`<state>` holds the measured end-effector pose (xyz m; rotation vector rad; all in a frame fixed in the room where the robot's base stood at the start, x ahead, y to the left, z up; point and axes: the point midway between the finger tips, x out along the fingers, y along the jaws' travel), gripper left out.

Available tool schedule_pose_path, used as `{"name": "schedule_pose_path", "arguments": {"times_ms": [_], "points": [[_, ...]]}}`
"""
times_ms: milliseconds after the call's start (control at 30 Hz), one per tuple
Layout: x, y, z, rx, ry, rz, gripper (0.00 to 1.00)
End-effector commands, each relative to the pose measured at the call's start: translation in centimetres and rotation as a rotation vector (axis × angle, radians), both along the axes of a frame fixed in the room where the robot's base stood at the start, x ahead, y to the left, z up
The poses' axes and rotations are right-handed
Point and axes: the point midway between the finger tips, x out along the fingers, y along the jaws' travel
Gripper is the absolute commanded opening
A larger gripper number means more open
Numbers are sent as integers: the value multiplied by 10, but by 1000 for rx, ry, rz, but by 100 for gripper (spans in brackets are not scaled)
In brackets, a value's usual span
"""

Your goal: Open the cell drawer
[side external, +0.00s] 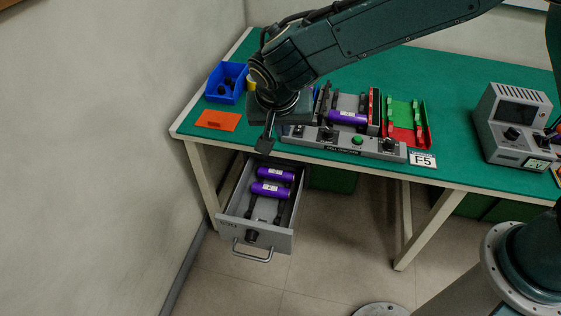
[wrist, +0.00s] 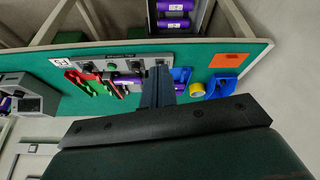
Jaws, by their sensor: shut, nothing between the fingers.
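The cell drawer (side external: 285,238) is pulled out from under the bench, with its grey front and bar handle (side external: 252,256) facing the room. Purple cells (side external: 271,189) lie inside it, and purple cells also show at the top of the wrist view (wrist: 174,6). My gripper (side external: 264,147) is shut and empty. It points down near the bench's front edge, in the picture just above the drawer's back end and apart from the handle. In the wrist view its fingers (wrist: 154,72) show in the middle. The drawer's handle is out of the wrist view.
On the green bench (side external: 450,75) stand a grey fixture (side external: 345,144) with a purple cell, a red and green holder (side external: 404,122), a blue bin (side external: 227,83), an orange card (side external: 218,120) and a grey instrument (side external: 512,126). Floor before the drawer is clear.

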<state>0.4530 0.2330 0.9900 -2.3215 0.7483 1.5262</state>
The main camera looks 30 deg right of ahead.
Motion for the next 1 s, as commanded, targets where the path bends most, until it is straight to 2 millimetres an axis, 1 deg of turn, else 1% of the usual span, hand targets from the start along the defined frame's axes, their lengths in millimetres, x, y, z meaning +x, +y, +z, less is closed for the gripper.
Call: {"name": "schedule_pose_path", "arguments": {"times_ms": [33, 200, 367, 500, 700, 867, 1000], "points": [[-1, -12, 14, 12, 3, 8, 0], [-11, -46, 49, 40, 20, 53, 0], [-26, -77, 79, 63, 28, 100, 0], [-42, -104, 101, 80, 32, 144, 0], [-71, -139, 128, 101, 28, 207, 0], [-99, -164, 144, 112, 19, 259, 0], [-124, -183, 155, 119, 11, 308, 0]]}}
